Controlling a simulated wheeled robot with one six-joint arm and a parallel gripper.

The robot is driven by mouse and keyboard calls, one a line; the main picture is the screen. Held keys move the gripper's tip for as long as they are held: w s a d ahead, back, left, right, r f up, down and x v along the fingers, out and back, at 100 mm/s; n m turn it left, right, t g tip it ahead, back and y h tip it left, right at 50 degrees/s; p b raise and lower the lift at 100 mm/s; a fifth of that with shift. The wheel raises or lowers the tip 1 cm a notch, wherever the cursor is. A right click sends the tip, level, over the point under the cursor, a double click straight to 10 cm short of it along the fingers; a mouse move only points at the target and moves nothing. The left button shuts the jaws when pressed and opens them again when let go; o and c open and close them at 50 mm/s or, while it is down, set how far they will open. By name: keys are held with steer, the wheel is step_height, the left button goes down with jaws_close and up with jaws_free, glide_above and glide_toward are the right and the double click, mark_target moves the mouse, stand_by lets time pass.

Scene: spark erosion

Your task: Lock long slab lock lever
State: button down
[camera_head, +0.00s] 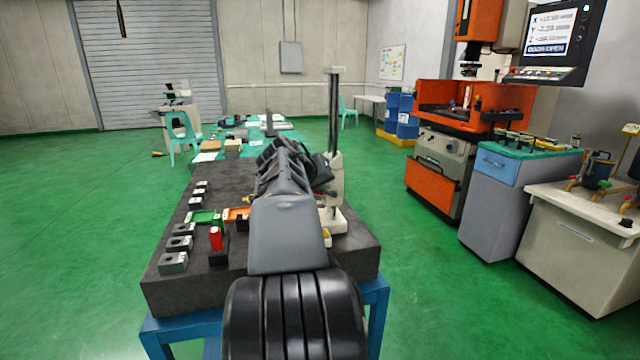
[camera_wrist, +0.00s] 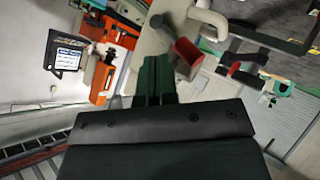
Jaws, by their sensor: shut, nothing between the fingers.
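In the head view, the long dark slab (camera_head: 160,285) lies on a blue stand. A pale upright stand with a dark column (camera_head: 333,110) stands on it, right of my arm. My arm hides part of the slab, and my gripper cannot be made out there. In the wrist view, my gripper (camera_wrist: 157,62) points up the picture with its dark green fingers together and empty. Just beyond the fingertips is a pale body with a small lever (camera_wrist: 160,24) with a dark round end and a red block (camera_wrist: 186,52). Whether the fingers touch the lever, I cannot tell.
Several small metal blocks (camera_head: 173,262) line the slab's left side. An orange machine (camera_head: 434,185) and a grey cabinet (camera_head: 500,205) stand at right. Green floor is free at left.

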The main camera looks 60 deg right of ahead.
steer(key=shift+s+d+f, duration=0.2)
steer(key=shift+s+d, duration=0.15)
steer(key=s+p+v, duration=0.1)
steer(key=s+v, duration=0.1)
steer(key=v, duration=1)
steer(key=shift+r, duration=0.45)
steer(key=shift+d, duration=0.1)
